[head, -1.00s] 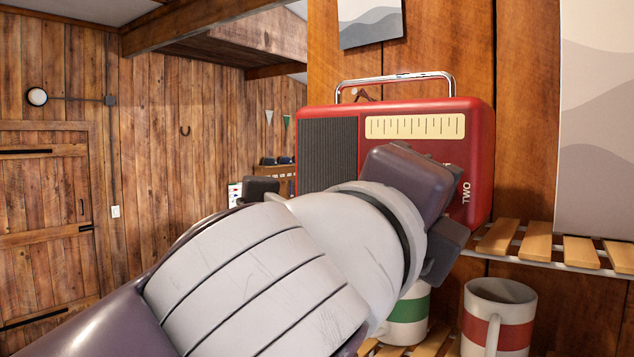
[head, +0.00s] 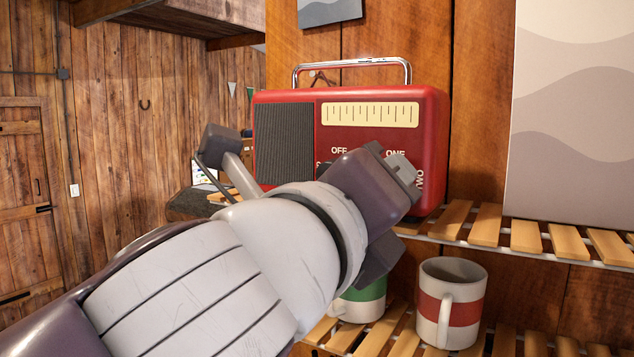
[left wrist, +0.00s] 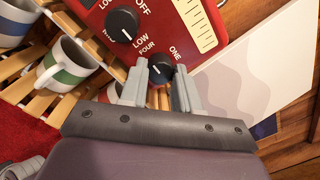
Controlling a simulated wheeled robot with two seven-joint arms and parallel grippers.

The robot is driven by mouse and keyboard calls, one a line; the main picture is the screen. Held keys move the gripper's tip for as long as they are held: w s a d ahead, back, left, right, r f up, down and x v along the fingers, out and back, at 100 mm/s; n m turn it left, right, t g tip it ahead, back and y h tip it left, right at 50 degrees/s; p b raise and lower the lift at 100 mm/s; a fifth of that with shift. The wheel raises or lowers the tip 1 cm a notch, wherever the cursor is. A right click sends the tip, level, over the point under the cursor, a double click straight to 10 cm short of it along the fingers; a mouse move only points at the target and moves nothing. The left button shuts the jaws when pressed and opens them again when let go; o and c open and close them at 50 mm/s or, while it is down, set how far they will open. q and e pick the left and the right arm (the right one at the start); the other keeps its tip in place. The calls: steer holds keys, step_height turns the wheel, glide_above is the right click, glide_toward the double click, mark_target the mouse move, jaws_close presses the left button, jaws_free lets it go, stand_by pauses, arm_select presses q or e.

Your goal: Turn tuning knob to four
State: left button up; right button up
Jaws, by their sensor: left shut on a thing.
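The red radio (head: 434,150) stands on a slatted shelf, with a dark speaker grille, a cream dial and a chrome handle. The tuning knob (left wrist: 160,70) is black and round, with FOUR at its left and ONE above right in the left wrist view. My left gripper (left wrist: 159,88) has its two grey fingers on either side of this knob and is shut on it. My left gripper also hides the knob in the head view. My right gripper is not in view.
A second black knob (left wrist: 123,25), marked OFF and LOW, sits close beside the gripped one. A red-banded mug (head: 464,312) and a green-banded mug (head: 362,303) stand on the lower shelf. A grey wavy panel (head: 565,180) leans at the right.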

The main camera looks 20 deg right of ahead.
arm_select(q)
steer(key=shift+f, duration=0.1)
steer(key=o, duration=1.1)
steer(key=shift+c, duration=0.2)
steer(key=r+b+v, duration=0.1)
steer(key=b+v, duration=0.6)
steer(key=v, duration=0.5)
steer(key=shift+a+f, duration=0.25)
steer(key=shift+f, duration=0.25)
steer(key=shift+s, duration=0.2)
